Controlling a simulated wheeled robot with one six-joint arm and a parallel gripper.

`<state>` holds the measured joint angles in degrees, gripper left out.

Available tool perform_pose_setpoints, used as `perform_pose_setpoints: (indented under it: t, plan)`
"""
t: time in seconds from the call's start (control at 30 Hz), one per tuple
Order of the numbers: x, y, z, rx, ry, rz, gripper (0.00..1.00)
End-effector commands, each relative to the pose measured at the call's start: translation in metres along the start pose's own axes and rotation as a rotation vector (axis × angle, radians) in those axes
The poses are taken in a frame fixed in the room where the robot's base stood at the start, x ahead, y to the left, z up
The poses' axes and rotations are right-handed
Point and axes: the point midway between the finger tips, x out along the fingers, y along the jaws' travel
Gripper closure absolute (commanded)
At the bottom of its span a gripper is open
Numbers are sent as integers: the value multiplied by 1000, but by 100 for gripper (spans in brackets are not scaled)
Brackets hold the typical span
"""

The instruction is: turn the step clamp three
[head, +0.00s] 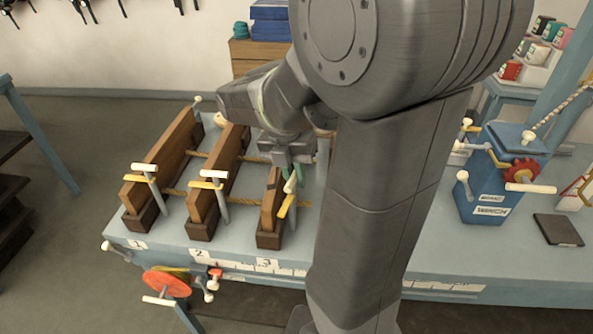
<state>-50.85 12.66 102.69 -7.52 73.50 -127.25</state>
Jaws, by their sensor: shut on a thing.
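Step clamp three (284,207) stands at the front of the third wooden block (270,205), behind the bench label 3. It has a yellow bar and a pale handle (291,185), which looks tilted. My gripper (290,172) comes down over this clamp from above. Its greenish fingers are shut on the pale handle. My wrist and forearm hide the back of the third block and part of the clamp. Clamp two (218,184) and clamp one (152,178) stand to the left on their own blocks, with pale cross handles, apart from my gripper.
The blue bench (130,232) carries the blocks, with ropes between them. A red wheel with a crank (166,284) sticks out at the front edge. A blue winch box (487,185) and a dark plate (557,230) are at the right. My arm covers the middle.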

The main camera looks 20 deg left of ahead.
Motion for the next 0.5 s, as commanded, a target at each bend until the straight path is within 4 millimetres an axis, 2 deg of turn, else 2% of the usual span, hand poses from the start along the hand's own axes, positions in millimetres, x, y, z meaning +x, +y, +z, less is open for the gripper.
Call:
perform_pose_setpoints:
  t: [0.2, 0.5]
  plan:
    - [-2, 2, 0, -130, -26, 0, 100]
    - [-2, 4, 0, -221, -45, 1, 100]
